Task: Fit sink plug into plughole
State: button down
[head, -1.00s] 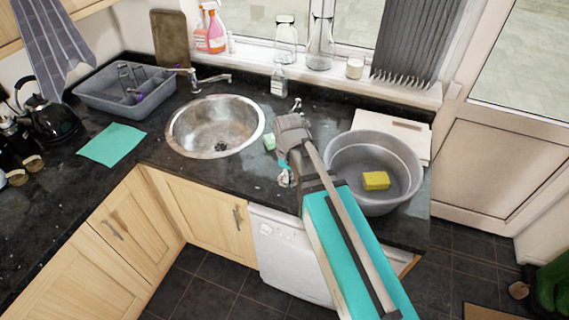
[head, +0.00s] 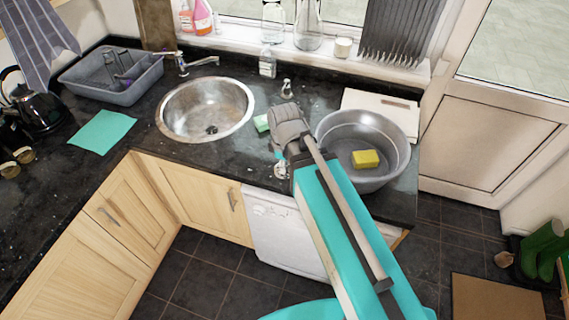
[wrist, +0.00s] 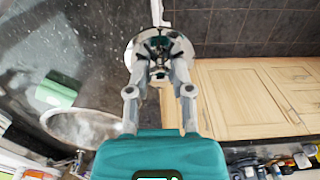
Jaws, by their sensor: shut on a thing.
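The round steel sink (head: 205,109) is set in the dark worktop, and its dark plughole (head: 211,129) shows at the bottom of the bowl. My gripper (head: 280,160) is over the worktop to the right of the sink, apart from it. In the wrist view my gripper (wrist: 158,62) is shut on a round, shiny metal piece, which looks like the sink plug (wrist: 176,44). The fingers cover part of it. In the head view only a small pale bit of the plug (head: 280,171) shows below the fingers. The sink also shows in the wrist view (wrist: 62,116).
A green sponge (head: 261,123) lies between the sink and my gripper. A grey basin (head: 335,178) with a yellow sponge (head: 365,159) stands close on the right. A tap (head: 198,63) reaches over the back of the sink. A teal cloth (head: 101,131) lies to the left.

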notch_tip(320, 180, down, 4)
jog(key=b, duration=0.3)
jog(key=shift+b, duration=0.4)
jog(key=shift+r, duration=0.1)
dwell(0.3)
